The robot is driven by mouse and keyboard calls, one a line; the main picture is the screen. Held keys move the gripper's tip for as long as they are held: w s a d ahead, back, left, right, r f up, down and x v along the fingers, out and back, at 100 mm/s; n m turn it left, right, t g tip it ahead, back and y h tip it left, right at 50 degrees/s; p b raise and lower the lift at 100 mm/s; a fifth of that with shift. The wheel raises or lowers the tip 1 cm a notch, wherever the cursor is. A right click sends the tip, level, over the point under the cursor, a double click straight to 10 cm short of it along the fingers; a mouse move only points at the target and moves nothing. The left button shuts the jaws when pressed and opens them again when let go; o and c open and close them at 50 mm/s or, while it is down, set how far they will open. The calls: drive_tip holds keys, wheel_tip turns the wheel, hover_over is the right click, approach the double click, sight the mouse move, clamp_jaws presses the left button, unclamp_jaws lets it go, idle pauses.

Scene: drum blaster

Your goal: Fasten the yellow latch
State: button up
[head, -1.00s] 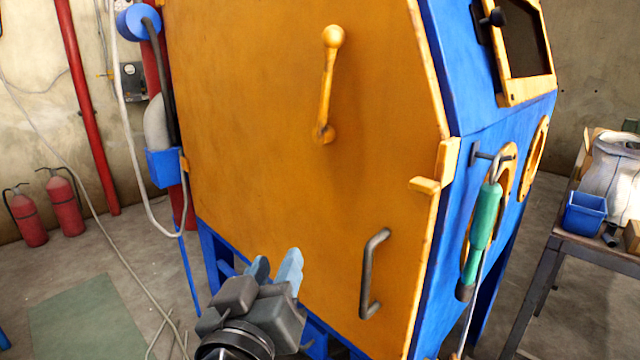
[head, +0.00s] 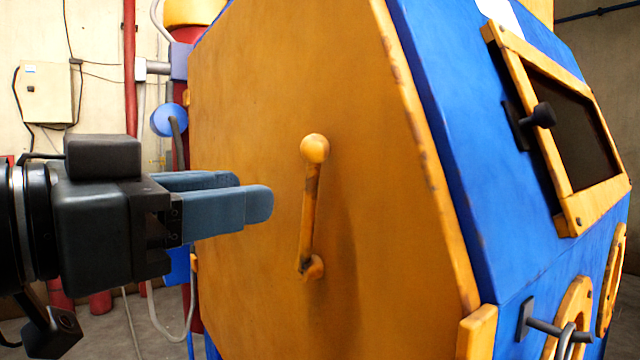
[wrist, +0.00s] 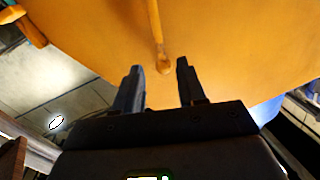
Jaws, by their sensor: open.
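The yellow latch (head: 309,205) is a lever with a round ball knob at its upper end and a pivot at its lower end. It is on the orange door (head: 250,90) and stands nearly upright. My gripper (head: 252,198) is to the left of the latch, pointing right, with its blue-grey fingers apart from it in the picture. It is open and empty. In the wrist view the latch (wrist: 156,30) shows beyond and between the two open fingertips, one end towards them and the other cut off by the top edge.
The orange door belongs to a blue cabinet (head: 450,130) with a framed window (head: 575,130). A yellow block (head: 477,332) sits at the door's right edge. Pipes and a blue round part (head: 168,120) stand behind my gripper at left.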

sight(307, 186)
drive_tip(key=p+x, duration=0.1)
drive_tip(key=x, duration=0.6)
drive_tip(key=shift+w+d, duration=0.25)
clamp_jaws()
idle(0.5)
